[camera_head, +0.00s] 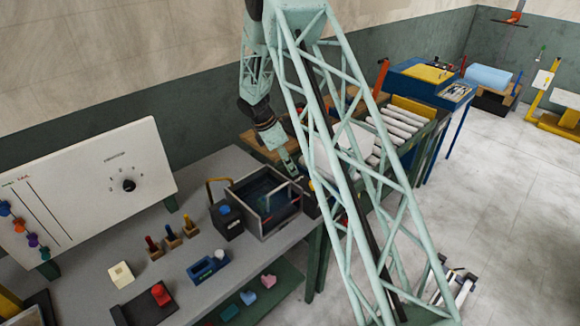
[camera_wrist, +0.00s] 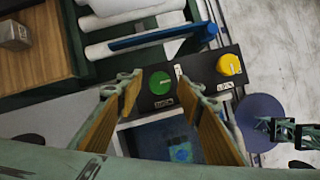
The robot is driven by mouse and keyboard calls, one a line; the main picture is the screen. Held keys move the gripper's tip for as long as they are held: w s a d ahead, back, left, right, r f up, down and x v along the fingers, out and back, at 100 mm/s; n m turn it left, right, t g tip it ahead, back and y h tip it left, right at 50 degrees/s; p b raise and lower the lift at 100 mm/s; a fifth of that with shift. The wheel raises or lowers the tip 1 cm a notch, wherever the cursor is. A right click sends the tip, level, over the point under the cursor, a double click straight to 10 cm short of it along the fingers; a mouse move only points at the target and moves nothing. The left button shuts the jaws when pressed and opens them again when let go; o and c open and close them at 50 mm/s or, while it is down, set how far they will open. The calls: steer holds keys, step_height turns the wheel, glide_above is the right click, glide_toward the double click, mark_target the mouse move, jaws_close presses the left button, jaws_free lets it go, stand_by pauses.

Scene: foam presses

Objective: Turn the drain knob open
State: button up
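In the wrist view a dark panel carries a round green knob (camera_wrist: 160,83) and a round yellow knob (camera_wrist: 230,65), with a small white label by each. The labels are too small to read surely, so I cannot tell which is the drain knob. My gripper (camera_wrist: 163,92) is open and empty. Its two wood-coloured fingers stand apart, with the green knob between their tips in the picture; contact is not visible.
The tank's blue inside (camera_wrist: 165,138) shows between my fingers. Rollers (camera_wrist: 125,45) with a blue bar (camera_wrist: 150,36) lie beyond the panel. In the head view, a black box with a blue top (camera_head: 227,222) and several small tools stand on the grey bench (camera_head: 200,262).

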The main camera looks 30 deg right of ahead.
steer(key=shift+d+f, duration=0.1)
steer(key=shift+f, duration=0.2)
steer(key=shift+c, duration=0.4)
steer(key=c, duration=0.7)
steer(key=shift+c, duration=0.2)
